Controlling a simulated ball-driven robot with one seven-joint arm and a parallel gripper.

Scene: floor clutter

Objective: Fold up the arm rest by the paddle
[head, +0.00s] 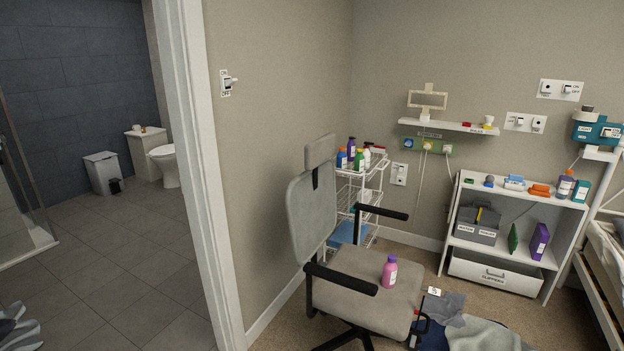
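A grey office chair (356,272) with a tall backrest and a headrest stands on the carpet at the centre. Its near black arm rest (341,278) lies roughly level, pointing right over the seat's near side. Its far black arm rest (384,211) is also roughly level, on a black post at the seat's far side. A small black looped part (418,323) shows at the seat's right front edge; I cannot tell whether it is the paddle. My gripper is not in view.
A pink bottle (389,271) stands on the seat. Dark cloths (443,308) lie on the floor at the right. A wire rack (359,196) with bottles stands behind the chair. A white shelf unit (497,277) stands at right.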

